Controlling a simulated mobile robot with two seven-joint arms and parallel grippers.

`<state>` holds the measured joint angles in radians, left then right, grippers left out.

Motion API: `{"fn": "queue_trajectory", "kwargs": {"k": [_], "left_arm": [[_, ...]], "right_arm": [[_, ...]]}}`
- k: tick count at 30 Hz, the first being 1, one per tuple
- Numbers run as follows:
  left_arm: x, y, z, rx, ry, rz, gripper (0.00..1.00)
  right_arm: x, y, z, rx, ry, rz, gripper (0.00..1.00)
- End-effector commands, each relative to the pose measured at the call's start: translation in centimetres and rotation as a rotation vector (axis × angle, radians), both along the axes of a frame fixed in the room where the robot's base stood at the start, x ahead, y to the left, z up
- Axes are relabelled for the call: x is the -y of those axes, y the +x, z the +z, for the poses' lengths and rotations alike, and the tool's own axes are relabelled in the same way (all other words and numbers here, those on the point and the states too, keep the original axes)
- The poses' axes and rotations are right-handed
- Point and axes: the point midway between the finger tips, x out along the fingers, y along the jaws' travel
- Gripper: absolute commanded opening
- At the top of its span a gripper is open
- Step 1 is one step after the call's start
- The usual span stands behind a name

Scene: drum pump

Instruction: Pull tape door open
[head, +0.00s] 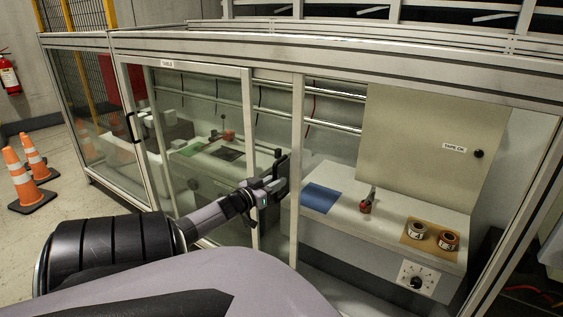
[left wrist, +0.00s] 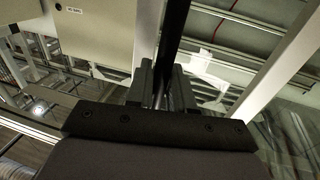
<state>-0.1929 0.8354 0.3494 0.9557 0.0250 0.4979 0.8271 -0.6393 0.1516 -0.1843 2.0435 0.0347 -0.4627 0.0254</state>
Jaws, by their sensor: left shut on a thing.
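In the left wrist view the black handle bar (left wrist: 175,45) runs between the two fingers of my left gripper (left wrist: 165,85). How far the door stands open I cannot tell. My right gripper is not in view.
A silver post (head: 297,150) stands just right of the gripper. Orange cones (head: 32,185) stand on the floor at left.

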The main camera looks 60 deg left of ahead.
Motion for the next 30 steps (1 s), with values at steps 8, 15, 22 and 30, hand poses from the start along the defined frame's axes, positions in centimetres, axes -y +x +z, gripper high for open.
{"fn": "queue_trajectory", "kwargs": {"k": [8, 15, 22, 30], "left_arm": [[0.0, -0.1, -0.2, -0.003, -0.001, -0.002, 0.00], [0.0, -0.1, -0.1, -0.003, -0.001, -0.002, 0.38], [0.1, -0.2, -0.1, -0.002, -0.001, -0.002, 0.38], [0.9, -2.5, 0.1, -0.003, -0.002, -0.002, 0.38]], "right_arm": [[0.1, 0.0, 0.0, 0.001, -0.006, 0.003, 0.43], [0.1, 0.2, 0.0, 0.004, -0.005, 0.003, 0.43], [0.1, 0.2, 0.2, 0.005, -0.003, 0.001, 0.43], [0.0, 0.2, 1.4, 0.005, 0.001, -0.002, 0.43]]}}
